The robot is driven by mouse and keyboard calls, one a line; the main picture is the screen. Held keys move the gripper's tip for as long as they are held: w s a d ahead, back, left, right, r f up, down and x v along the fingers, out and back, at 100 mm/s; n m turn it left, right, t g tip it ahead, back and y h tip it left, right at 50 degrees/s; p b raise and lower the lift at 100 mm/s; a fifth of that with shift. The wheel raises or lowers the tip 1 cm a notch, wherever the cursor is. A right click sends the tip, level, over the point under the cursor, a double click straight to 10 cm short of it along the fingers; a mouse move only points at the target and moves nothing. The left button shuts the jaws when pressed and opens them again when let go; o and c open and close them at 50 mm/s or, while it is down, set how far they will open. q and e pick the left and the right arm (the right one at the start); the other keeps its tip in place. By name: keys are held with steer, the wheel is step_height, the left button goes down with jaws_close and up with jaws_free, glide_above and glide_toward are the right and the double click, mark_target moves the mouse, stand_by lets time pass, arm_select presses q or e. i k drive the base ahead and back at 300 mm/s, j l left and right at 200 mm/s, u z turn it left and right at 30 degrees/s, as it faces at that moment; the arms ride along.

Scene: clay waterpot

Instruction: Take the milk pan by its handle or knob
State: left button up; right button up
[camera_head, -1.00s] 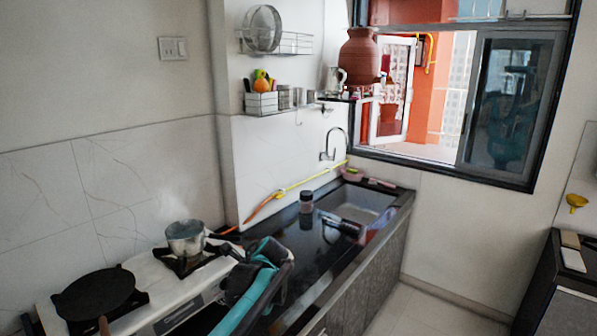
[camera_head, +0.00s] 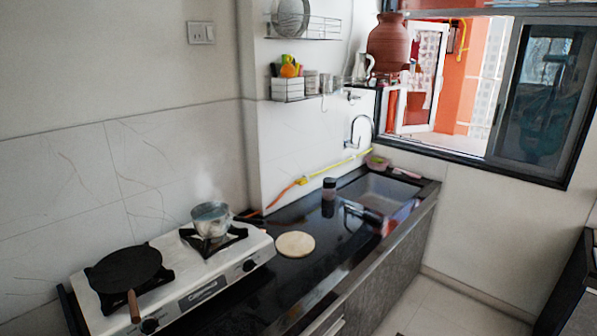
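The milk pan (camera_head: 213,222) is a small silver metal pot. It stands upright on the right burner of the white gas stove (camera_head: 196,295). A short dark piece, perhaps its handle, shows at its right by the wall, but I cannot tell for sure. Neither of my grippers is in this view.
A black flat pan (camera_head: 125,271) with a wooden handle sits on the left burner. A round pale board (camera_head: 295,244) lies on the black counter (camera_head: 270,300) right of the stove. A dark jar (camera_head: 329,188) stands near the sink (camera_head: 378,193).

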mark_target(215, 224)
steer(key=i+l+u, duration=0.4)
steer(key=i+l, duration=0.15)
steer(key=l, duration=0.15)
steer(key=i+l+u, duration=0.2)
steer(key=l, duration=0.2)
